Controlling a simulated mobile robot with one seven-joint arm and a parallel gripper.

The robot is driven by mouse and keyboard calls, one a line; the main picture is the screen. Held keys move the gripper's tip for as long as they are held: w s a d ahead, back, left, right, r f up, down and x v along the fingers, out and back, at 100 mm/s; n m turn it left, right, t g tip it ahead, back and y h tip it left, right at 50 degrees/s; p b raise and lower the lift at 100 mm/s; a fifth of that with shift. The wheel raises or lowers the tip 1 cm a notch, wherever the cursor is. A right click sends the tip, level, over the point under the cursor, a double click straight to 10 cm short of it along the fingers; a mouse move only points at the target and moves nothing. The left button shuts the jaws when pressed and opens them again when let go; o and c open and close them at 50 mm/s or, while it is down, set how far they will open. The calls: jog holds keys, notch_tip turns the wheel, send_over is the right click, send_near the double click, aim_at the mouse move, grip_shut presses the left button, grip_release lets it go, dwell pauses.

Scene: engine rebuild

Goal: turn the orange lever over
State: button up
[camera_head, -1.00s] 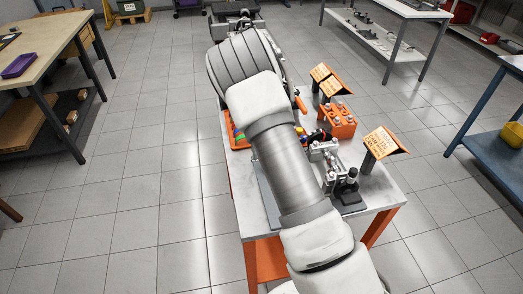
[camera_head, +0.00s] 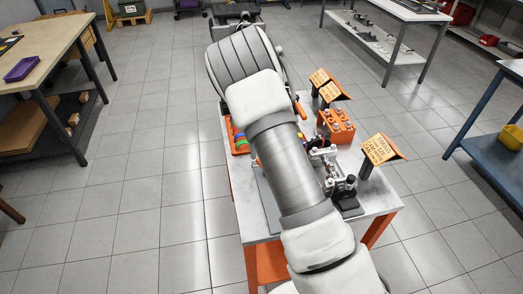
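A small orange handle-like piece (camera_head: 300,108) shows just right of my arm, beside the grey machinery at the far part of the workbench. It looks like the orange lever, but most of it is hidden and I cannot tell which way it lies. My arm runs from the bottom of the view up across the bench and covers much of it. My gripper is hidden behind the arm, so neither its fingers nor any contact with the lever can be seen.
The bench (camera_head: 380,203) also bears an orange block with bolts (camera_head: 337,125), a metal fixture (camera_head: 343,190), an orange tray (camera_head: 240,147) and orange signs (camera_head: 381,149). A wooden table (camera_head: 60,38) stands left, a blue one (camera_head: 490,160) right. The tiled floor between is clear.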

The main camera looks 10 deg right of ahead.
jog(key=o, duration=0.4)
notch_tip(320, 180, up, 3)
jog(key=shift+f+p, duration=0.15)
jog(key=shift+p, duration=1)
jog(key=shift+c, duration=0.2)
jog(key=shift+s+a+f+n+b, duration=0.2)
jog(key=shift+f+n+b, duration=0.3)
jog(key=shift+n, duration=0.4)
jog(key=s+a+r+m+t+h+b, duration=0.1)
jog(key=a+r+m+h, duration=0.2)
jog(key=m, duration=0.7)
jog(key=s+a+r+m+t+h+b, duration=0.1)
jog(key=s+a+r+m+b, duration=0.3)
jog(key=m, duration=0.6)
jog(key=x, duration=0.5)
jog(key=w+p+x, duration=0.1)
jog(key=x, duration=0.5)
jog(key=w+d+r+p+x, duration=0.1)
jog(key=x, duration=0.4)
jog(key=shift+w+d+f, duration=0.25)
jog(key=shift+f, duration=0.2)
